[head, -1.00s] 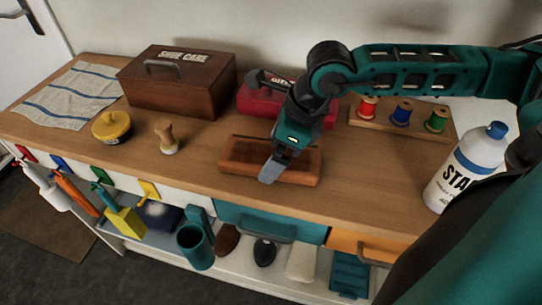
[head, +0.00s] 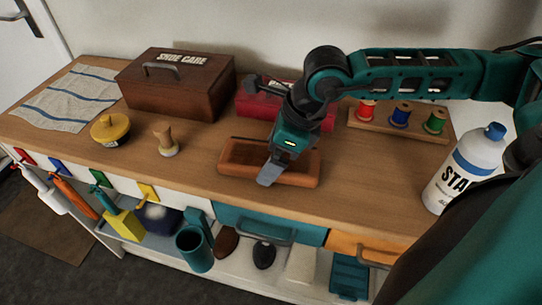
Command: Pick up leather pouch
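No thing is plainly a leather pouch. A reddish-brown, open, tray-like box (head: 238,178) lies near the front edge of the counter; I cannot tell if it is the pouch or holds it. My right gripper (head: 269,174) comes down over the middle of this box, its grey finger pointing at the box's front wall. Only one finger shows clearly, so its opening and any contact are unclear. The gripper and wrist hide part of the box's inside. My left gripper is not in view.
A brown shoe care box (head: 178,88) and a red box (head: 258,100) stand behind. Thread spools on a wooden rack (head: 390,124), a white bottle (head: 462,172), a brush (head: 165,140) and a yellow-lidded tin (head: 110,130) stand around.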

